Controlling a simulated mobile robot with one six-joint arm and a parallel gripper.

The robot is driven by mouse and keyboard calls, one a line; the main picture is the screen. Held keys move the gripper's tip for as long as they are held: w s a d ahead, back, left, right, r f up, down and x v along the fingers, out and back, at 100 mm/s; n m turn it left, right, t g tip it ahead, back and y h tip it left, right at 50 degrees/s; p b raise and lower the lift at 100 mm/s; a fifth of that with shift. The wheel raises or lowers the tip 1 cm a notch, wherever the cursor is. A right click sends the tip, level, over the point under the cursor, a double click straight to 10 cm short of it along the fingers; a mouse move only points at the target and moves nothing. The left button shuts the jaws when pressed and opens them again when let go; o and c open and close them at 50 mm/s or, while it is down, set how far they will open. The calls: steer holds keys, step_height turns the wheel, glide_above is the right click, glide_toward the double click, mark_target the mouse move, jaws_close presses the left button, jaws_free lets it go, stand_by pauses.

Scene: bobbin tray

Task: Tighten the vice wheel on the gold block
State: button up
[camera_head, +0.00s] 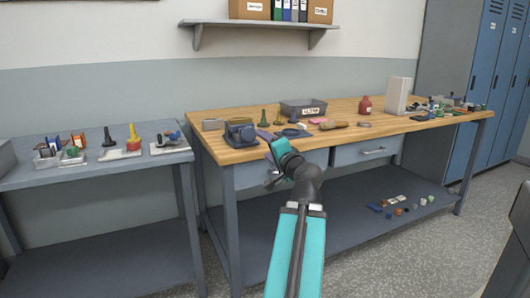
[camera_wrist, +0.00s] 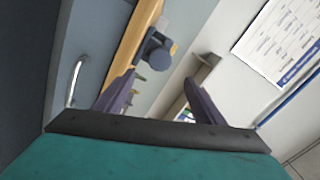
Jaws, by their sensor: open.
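The blue-grey vice (camera_head: 240,134) stands at the front left corner of the wooden workbench. In the wrist view the vice (camera_wrist: 158,50) shows beyond my fingers, with its round dark wheel (camera_wrist: 158,61) facing me. A small gold patch (camera_wrist: 173,48) beside it looks like the gold block; most of it is hidden. My gripper (camera_wrist: 160,97) is open, its two purple fingers spread with nothing between them. The vice lies ahead of the fingers, apart from them. In the head view my gripper (camera_head: 267,145) is in front of the bench edge, right of the vice.
The wooden bench (camera_head: 350,135) carries a grey bin (camera_head: 303,108), a red bottle (camera_head: 365,105) and several small tools right of the vice. A grey table (camera_head: 90,172) with trays stands at left. A drawer handle (camera_wrist: 75,82) is near my gripper. A wall shelf (camera_head: 260,22) hangs above.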

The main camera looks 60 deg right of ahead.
steer(key=shift+s+a+f+b, duration=0.1)
steer(key=shift+s+a+b, duration=0.4)
steer(key=shift+b, duration=0.7)
steer(key=shift+s, duration=0.15)
steer(key=n, duration=1.2)
steer(key=shift+w+n+p, duration=0.3)
steer(key=shift+w+d+r+p, duration=0.2)
steer(key=shift+d+r+p, duration=0.05)
steer(key=shift+p, duration=0.3)
steer(key=p+x, duration=0.2)
steer(key=p, duration=0.3)
steer(key=shift+w+d, duration=0.2)
steer(key=shift+w, duration=0.15)
